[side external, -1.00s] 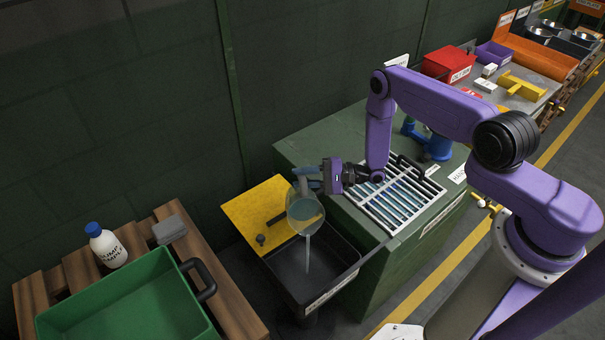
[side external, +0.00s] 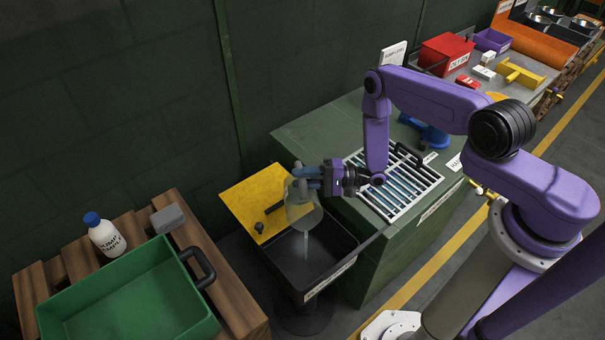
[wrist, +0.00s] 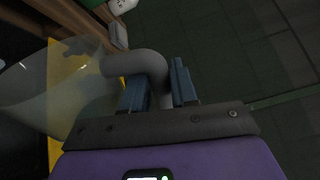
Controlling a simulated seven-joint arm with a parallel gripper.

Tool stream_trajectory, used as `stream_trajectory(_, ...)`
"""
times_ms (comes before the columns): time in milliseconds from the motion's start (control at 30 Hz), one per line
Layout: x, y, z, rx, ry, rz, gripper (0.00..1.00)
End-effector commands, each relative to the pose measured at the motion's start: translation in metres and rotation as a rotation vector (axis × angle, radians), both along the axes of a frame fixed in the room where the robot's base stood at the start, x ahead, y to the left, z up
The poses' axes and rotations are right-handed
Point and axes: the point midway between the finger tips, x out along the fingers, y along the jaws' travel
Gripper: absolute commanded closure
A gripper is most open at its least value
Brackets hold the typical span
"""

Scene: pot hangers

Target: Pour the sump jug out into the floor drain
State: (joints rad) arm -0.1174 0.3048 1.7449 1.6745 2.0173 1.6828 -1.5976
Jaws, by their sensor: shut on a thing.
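The sump jug (side external: 302,208) is a clear, greyish jug, tilted mouth-down over the black drain basin (side external: 331,237). A pale stream runs from its lip into the basin. My gripper (side external: 306,178) is shut on the jug's handle. In the wrist view, the gripper's blue fingers (wrist: 158,90) stand on either side of the thick grey handle (wrist: 148,64), and the clear jug body (wrist: 60,92) spreads to the left. The basin has a yellow lid (side external: 252,202), standing open at its back left. The label on the basin's front is too small to read.
A green cabinet with a slotted grate (side external: 397,190) stands right of the basin. On the left, a wooden pallet holds a green tray (side external: 130,300), a white bottle with a blue cap (side external: 104,236) and a grey block (side external: 168,218). A dark wall rises behind.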

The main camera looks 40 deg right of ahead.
Motion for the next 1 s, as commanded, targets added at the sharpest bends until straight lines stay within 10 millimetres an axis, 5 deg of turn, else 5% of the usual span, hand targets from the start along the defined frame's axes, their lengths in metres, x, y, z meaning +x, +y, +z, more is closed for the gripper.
stream_trajectory(1000, -0.033, 0.019, -0.010, -0.135, -0.235, 0.000, 1.00)
